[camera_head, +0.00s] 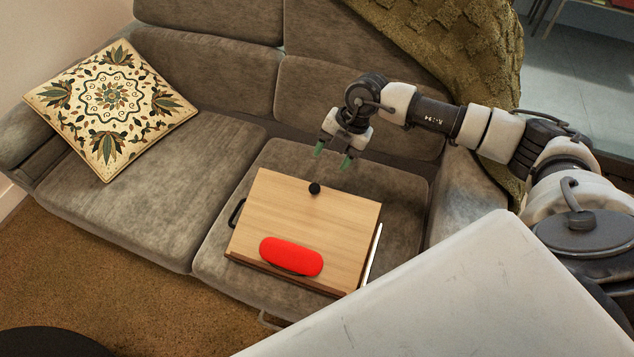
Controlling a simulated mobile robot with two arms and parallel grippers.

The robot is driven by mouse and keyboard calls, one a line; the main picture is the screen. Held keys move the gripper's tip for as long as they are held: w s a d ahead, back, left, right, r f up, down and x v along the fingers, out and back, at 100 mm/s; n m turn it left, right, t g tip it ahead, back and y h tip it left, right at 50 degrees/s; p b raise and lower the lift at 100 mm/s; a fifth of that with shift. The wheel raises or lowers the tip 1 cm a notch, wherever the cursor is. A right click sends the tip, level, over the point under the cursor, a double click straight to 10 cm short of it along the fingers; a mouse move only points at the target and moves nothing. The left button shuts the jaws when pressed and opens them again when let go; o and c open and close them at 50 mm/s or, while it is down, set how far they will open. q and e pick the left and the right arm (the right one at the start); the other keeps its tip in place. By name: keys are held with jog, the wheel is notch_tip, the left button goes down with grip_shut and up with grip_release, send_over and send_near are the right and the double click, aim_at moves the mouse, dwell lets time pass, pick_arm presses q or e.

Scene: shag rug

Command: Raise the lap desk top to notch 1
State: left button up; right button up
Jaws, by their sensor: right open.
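The lap desk (325,224) rests on the right seat cushion of the sofa, and its wooden top looks lowered. A black round knob (314,188) sits near the top's far edge. A red rounded piece (291,256) lies on the top near its front edge. A black handle (236,213) shows at the desk's left side. My right gripper (333,157) is open and empty, with its green-tipped fingers above the cushion just beyond the knob, apart from it. The notches are hidden. My left gripper is out of view.
The grey sofa backrest (225,78) stands behind the desk. A patterned pillow (110,108) leans on the left seat. A green knitted throw (455,50) hangs over the right side. A thin white item (372,254) lies along the desk's right edge.

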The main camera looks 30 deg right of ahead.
aim_at(315, 187)
jog(key=a+f+n+b, duration=0.1)
jog(key=f+n+b, duration=0.1)
jog(key=n, duration=0.6)
jog(key=a+f+n+t+b, duration=0.1)
jog(key=f+n+b, duration=0.1)
jog(key=f+n, duration=0.3)
jog(key=w+a+f+n+t+b, duration=0.1)
jog(key=f+n+b, duration=0.1)
jog(key=n, duration=0.9)
jog(key=shift+a+f+h, duration=0.2)
jog(key=shift+f+h, duration=0.1)
jog(key=shift+f, duration=0.5)
jog(key=shift+w+f, duration=0.15)
jog(key=shift+f, duration=0.05)
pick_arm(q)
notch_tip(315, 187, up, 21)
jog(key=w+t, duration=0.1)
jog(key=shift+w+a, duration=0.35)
